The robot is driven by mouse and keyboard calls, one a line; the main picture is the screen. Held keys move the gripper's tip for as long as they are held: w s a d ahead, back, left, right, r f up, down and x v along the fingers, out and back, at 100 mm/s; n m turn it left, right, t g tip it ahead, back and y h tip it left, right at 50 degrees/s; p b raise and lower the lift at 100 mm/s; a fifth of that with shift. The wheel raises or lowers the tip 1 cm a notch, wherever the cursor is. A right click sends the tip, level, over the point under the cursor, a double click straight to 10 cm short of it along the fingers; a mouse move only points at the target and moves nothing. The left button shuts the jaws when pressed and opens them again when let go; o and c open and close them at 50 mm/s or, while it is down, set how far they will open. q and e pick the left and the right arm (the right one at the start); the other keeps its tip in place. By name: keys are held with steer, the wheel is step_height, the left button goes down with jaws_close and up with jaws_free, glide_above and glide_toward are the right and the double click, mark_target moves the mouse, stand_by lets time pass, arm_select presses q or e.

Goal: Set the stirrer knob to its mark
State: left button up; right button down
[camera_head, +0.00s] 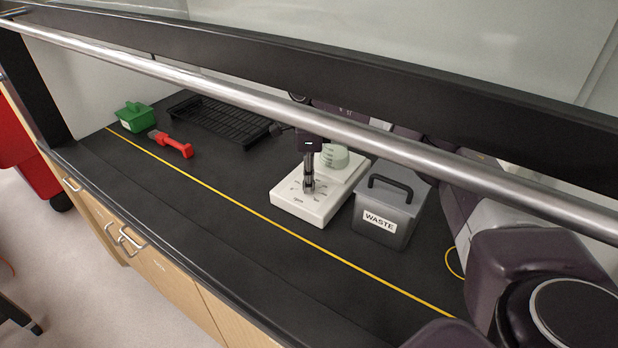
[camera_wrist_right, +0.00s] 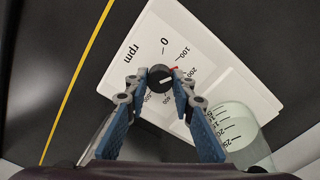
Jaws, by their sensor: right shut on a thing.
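The stirrer (camera_head: 290,206) is a white flat unit with a printed rpm dial, on the black bench. In the right wrist view its face (camera_wrist_right: 215,65) carries numbers from 0 upward around a small black knob (camera_wrist_right: 160,78). A short white pointer line shows on the knob, pointing roughly right. A small red mark (camera_wrist_right: 175,69) lies beside the knob near the 100 and 200 labels, partly hidden by a fingertip. My right gripper (camera_wrist_right: 159,80) is shut on the knob from both sides. In the head view it (camera_head: 309,184) reaches straight down onto the dial. My left gripper is out of view.
A beaker (camera_head: 334,156) stands on the stirrer behind the gripper. A grey WASTE bin (camera_head: 391,235) with a handle stands close to the right. A black rack (camera_head: 215,122), red-handled tool (camera_head: 174,145) and green container (camera_head: 134,117) lie left. A metal bar (camera_head: 190,76) crosses in front.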

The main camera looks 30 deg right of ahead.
steer(key=m, duration=0.5)
steer(key=shift+w+r+m+p, duration=0.1)
steer(key=shift+r+m+p, duration=0.1)
steer(key=shift+m+p, duration=0.15)
steer(key=m, duration=0.4)
steer(key=shift+p, duration=0.4)
steer(key=m+p, duration=0.1)
steer(key=m, duration=0.4)
steer(key=shift+r+m, duration=0.1)
steer(key=shift+m, duration=0.25)
steer(key=shift+w+d+m+p, duration=0.1)
steer(key=shift+m+p, duration=0.35)
steer(key=shift+m, duration=1.85)
steer(key=c, duration=1.8)
jaws_free()
steer(key=shift+o, duration=0.7)
steer(key=shift+f, duration=0.2)
